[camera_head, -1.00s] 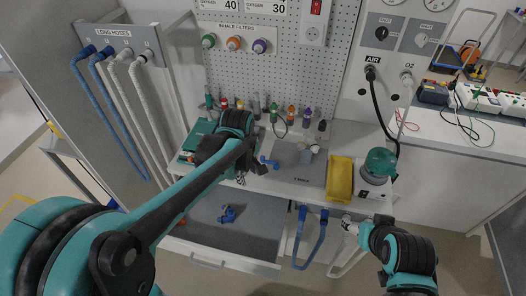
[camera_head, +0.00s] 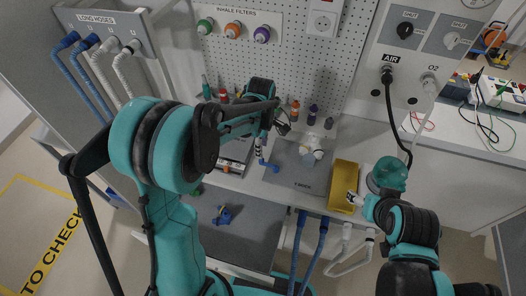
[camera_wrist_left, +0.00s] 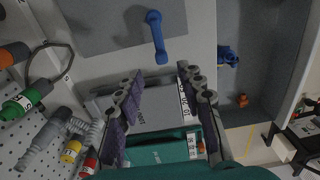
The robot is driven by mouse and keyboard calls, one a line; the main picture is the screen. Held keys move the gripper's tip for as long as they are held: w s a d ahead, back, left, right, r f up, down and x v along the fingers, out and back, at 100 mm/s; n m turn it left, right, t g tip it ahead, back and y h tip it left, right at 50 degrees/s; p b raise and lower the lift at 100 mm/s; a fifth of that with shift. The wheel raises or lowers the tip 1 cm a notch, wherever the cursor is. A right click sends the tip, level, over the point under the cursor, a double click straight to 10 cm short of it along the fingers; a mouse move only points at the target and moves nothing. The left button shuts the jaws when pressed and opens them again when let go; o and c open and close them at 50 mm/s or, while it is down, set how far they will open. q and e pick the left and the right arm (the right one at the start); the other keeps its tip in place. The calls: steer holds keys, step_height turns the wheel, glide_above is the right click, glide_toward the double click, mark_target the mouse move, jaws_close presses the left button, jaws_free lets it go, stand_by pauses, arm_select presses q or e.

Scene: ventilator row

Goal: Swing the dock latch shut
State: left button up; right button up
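A blue lever-like bar (camera_head: 268,164) with rounded ends is at the left edge of a flat grey panel on the counter. It also shows in the left wrist view (camera_wrist_left: 155,36), its lower end just beyond my fingertips. I cannot tell for certain whether it is the dock latch. My left gripper (camera_head: 281,127) is above the counter near the bar; in the left wrist view (camera_wrist_left: 159,70) its fingers are apart with nothing between them. Behind them lies a grey and teal device (camera_wrist_left: 165,155), partly hidden. My right gripper (camera_head: 353,198) is by the yellow tray, its fingers too small to judge.
An open drawer (camera_head: 250,232) below holds a blue part (camera_head: 223,215). Blue hoses (camera_head: 297,245) hang from the counter front.

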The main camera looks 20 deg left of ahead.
mark_target(269, 165)
arm_select(q)
step_height(269, 165, down, 6)
steer(key=shift+s+f+b, duration=0.1)
steer(key=shift+f+b, duration=0.05)
steer(key=shift+b, duration=0.6)
jaws_close()
